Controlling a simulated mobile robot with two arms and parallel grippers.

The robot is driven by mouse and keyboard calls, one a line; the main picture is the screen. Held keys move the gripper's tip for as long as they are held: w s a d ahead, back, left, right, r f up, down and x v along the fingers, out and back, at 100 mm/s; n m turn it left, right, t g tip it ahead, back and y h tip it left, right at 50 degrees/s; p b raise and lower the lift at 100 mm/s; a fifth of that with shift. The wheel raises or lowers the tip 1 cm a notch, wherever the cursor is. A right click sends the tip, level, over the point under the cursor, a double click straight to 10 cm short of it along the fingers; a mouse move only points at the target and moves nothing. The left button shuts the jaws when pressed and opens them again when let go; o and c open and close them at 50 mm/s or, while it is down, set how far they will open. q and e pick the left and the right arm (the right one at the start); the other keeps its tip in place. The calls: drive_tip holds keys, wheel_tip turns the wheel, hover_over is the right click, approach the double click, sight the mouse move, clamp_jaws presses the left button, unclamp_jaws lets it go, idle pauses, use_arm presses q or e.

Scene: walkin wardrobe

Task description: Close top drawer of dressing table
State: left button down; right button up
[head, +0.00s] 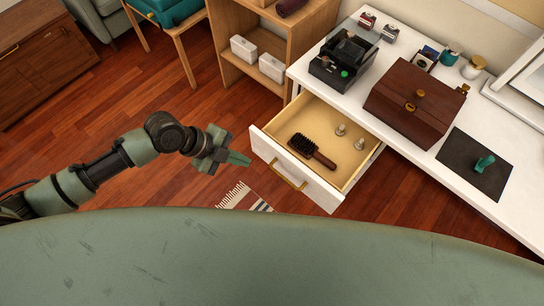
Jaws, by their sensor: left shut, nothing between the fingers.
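The top drawer (296,177) of the white dressing table (410,150) is pulled well out. Its white front with a brass handle (287,174) faces the lower left. Inside lie a dark hairbrush (312,151) and two small pale items (350,136). My left gripper (236,159) is shut and empty, just left of the drawer front's far corner; I cannot tell whether it touches the front. My right gripper is not in view.
On the table top stand a brown wooden box (414,102), a black case (343,60), several small jars and a dark mat (474,164) with a green item. A wooden shelf (262,80) with white boxes stands behind. A striped rug (243,198) lies on the wood floor below the drawer.

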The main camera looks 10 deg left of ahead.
use_arm(q)
drive_tip(key=p, duration=0.1)
hover_over(270, 166)
drive_tip(key=s+a, duration=0.2)
drive_tip(key=s, duration=0.1)
wheel_tip(270, 166, down, 7)
drive_tip(key=w+d, duration=0.1)
drive_tip(key=w+d+p, duration=0.1)
drive_tip(key=w, duration=0.1)
drive_tip(key=shift+f, duration=0.15)
drive_tip(key=shift+w+d, duration=0.3)
drive_tip(key=shift+w, duration=0.05)
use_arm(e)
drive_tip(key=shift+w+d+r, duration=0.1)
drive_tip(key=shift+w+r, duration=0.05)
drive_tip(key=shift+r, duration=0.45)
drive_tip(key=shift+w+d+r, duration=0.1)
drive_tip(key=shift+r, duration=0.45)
use_arm(q)
drive_tip(key=shift+f, duration=0.1)
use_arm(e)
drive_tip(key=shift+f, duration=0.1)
